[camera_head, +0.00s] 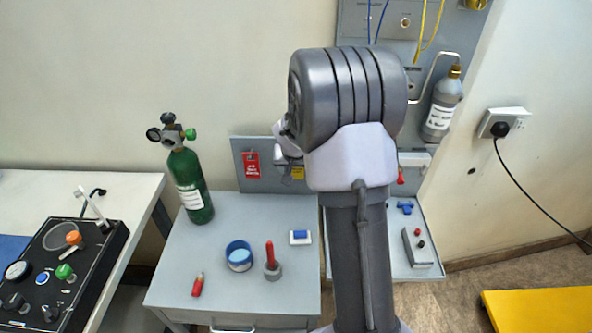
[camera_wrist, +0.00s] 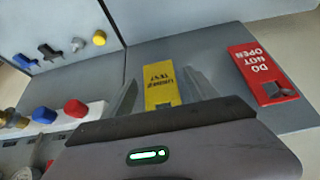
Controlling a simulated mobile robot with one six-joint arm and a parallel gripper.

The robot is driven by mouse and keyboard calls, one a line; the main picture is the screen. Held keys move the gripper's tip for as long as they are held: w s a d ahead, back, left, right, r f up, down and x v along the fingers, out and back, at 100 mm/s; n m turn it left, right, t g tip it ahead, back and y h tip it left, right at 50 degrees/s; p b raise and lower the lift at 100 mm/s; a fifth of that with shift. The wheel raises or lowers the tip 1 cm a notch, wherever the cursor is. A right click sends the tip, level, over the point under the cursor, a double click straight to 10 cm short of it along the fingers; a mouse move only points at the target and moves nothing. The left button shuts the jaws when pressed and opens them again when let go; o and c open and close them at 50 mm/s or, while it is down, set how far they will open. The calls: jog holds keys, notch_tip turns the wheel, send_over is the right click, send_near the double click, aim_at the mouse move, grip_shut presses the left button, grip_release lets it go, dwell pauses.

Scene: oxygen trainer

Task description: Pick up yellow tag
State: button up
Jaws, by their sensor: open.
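The yellow tag (camera_wrist: 161,84) hangs flat on a grey panel, and in the wrist view it sits between the two open fingers of my gripper (camera_wrist: 161,92). The fingers stand to either side of the tag; I cannot tell whether they touch it. Its lower part is partly hidden behind my gripper body. In the head view only a small part of the yellow tag (camera_head: 297,173) shows, beside my arm, which hides much of the area around it. My gripper's fingers are not clear in the head view.
A red tag (camera_wrist: 263,74) hangs beside the yellow one on the same panel (camera_head: 238,160). A green cylinder (camera_head: 190,183) stands left on the grey cart (camera_head: 215,290). The cart also holds a blue cup (camera_head: 239,257) and a red-handled item (camera_head: 270,258). A grey bottle (camera_head: 441,105) hangs at right.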

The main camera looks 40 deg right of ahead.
jog(key=shift+w+d+f, duration=0.15)
jog(key=shift+w+f, duration=0.05)
jog(key=shift+f, duration=0.3)
jog(key=shift+r, duration=0.1)
jog(key=c, duration=1.4)
